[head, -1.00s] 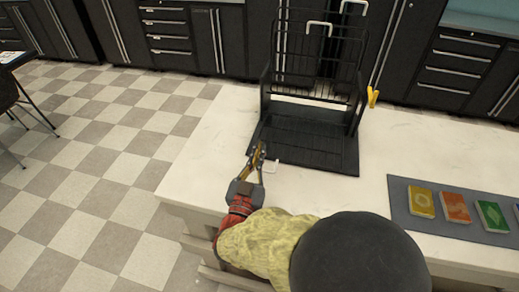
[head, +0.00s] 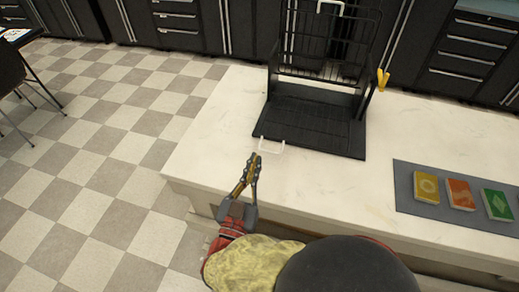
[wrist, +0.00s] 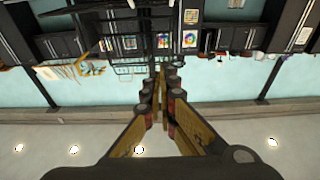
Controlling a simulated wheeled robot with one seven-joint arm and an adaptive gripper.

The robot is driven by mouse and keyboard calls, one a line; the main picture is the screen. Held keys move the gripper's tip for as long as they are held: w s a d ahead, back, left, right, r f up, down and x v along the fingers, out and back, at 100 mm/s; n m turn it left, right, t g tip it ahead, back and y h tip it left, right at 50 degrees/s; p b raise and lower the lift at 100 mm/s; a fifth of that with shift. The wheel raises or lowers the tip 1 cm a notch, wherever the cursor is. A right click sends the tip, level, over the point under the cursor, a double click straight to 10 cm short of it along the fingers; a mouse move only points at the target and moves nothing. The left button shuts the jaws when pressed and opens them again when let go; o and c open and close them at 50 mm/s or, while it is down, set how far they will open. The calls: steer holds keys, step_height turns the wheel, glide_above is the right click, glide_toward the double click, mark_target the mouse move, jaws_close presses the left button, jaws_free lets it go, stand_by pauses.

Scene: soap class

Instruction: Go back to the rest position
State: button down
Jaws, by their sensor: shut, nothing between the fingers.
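My gripper (head: 254,160) is shut and empty in the head view, over the front edge of the white counter (head: 215,135). Its closed fingers also show in the wrist view (wrist: 160,80), pointing toward the far wall with nothing between them. My arm runs back from it toward the bottom of the head view and hides part of the counter front.
A black wire rack (head: 318,118) stands on the counter, with a white hook-like piece (head: 270,147) at its front edge and a yellow clip (head: 382,79) at its right. A grey mat (head: 403,187) holds coloured packets (head: 460,194). Open checkered floor (head: 110,165) lies left.

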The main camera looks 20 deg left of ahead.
steer(key=shift+s+f, duration=0.1)
steer(key=shift+s, duration=0.55)
steer(key=w+d+r+g+y, duration=0.1)
steer(key=w+r+g+y, duration=0.25)
steer(key=w, duration=0.65)
steer(key=w+d+r+g+y, duration=0.1)
steer(key=d+r+g, duration=0.35)
steer(key=d, duration=0.25)
steer(key=s+d+g+h, duration=0.2)
steer(key=s+d+g, duration=0.1)
steer(key=s+d, duration=0.7)
steer(key=s+d+f+g+h, duration=0.1)
steer(key=s+d+g+h, duration=0.2)
steer(key=s+d, duration=0.7)
steer(key=d, duration=0.7)
steer(key=shift+d+m+p, duration=0.3)
